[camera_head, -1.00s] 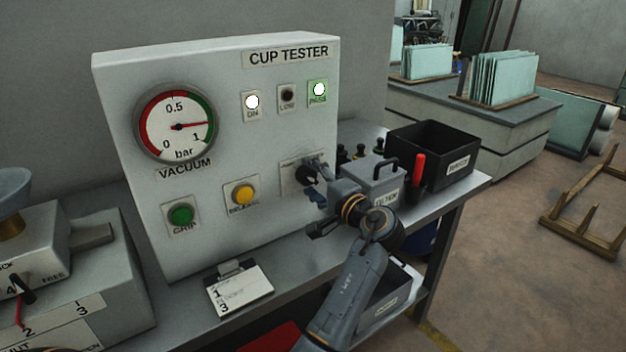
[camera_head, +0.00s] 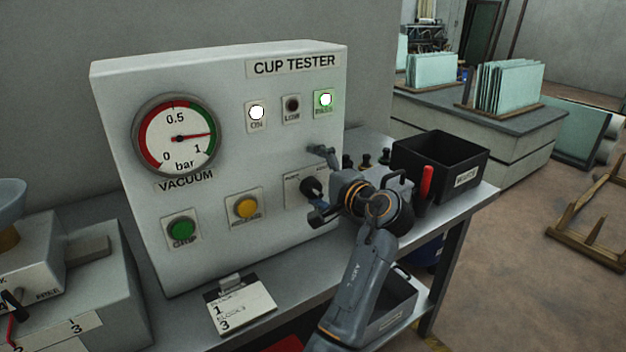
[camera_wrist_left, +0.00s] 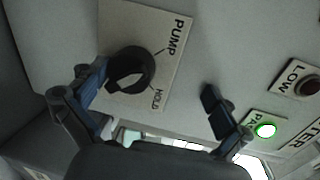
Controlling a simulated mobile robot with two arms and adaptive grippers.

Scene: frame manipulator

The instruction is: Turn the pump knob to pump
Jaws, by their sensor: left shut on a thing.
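The dark round pump knob (camera_wrist_left: 130,70) sits on a pale plate marked PUMP and HOLD (camera_wrist_left: 168,22), on the cup tester's front (camera_head: 240,150). The knob also shows in the head view (camera_head: 312,187). It carries a pale mark, but I cannot tell which label it points at. My left gripper (camera_head: 318,184) is at the plate with its fingers wide apart. In the wrist view (camera_wrist_left: 155,100) the knob lies close by the left-hand finger, with a clear gap to the other finger. Contact with the knob is unclear. My right gripper is not in view.
The gauge (camera_head: 176,137) reads near 1 bar; the ON lamp (camera_head: 256,112) and PASS lamp (camera_head: 326,99) are lit. A black bin (camera_head: 440,160) and a red-handled tool (camera_head: 427,182) stand to the right. A clipboard (camera_head: 240,306) lies in front.

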